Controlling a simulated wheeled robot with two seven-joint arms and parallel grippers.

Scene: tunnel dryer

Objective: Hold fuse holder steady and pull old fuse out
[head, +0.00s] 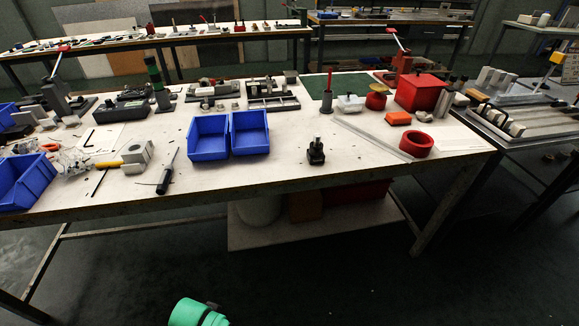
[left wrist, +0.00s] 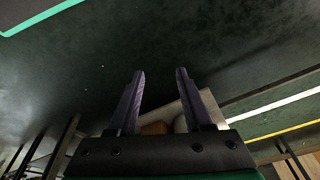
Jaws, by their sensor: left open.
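A small black upright block with a knob-like top (head: 316,151) stands alone near the table's front edge in the head view. It may be the fuse holder, but it is too small to tell, and I cannot make out a fuse. My left gripper (left wrist: 159,73) shows in the left wrist view. Its two dark fingers are spread apart with nothing between their tips, over dark floor. Neither gripper shows in the head view, and my right gripper is in neither view.
The white worktable (head: 270,178) carries two joined blue bins (head: 209,139), a screwdriver (head: 167,172), a grey block (head: 137,153), a red ring (head: 416,144) and a red box (head: 420,92). Another blue bin (head: 25,181) sits at the left. Tabletop around the black block is clear.

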